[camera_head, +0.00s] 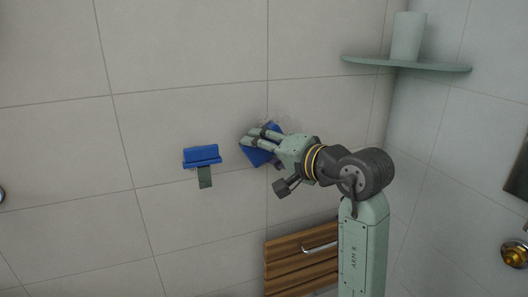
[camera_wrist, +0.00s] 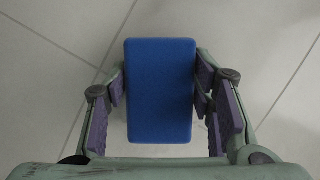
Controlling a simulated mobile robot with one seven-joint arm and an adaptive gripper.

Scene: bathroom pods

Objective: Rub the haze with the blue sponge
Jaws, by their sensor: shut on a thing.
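The blue sponge (camera_wrist: 160,88) is a flat-faced block held between the purple pads of my gripper (camera_wrist: 160,92). In the head view the sponge (camera_head: 258,157) is at the tiled wall, partly covered by my gripper (camera_head: 254,138). I cannot tell whether it touches the tiles. The haze (camera_head: 284,119) is a faint grey speckled patch on the wall, just above and right of the sponge. Its lower part is hidden behind my gripper. The haze cannot be made out in the wrist view.
A blue wall holder (camera_head: 202,156) with a dark strip below is left of my gripper. A corner shelf (camera_head: 405,64) with a pale cup (camera_head: 408,36) is at the upper right. A slatted wooden seat (camera_head: 290,262) is below.

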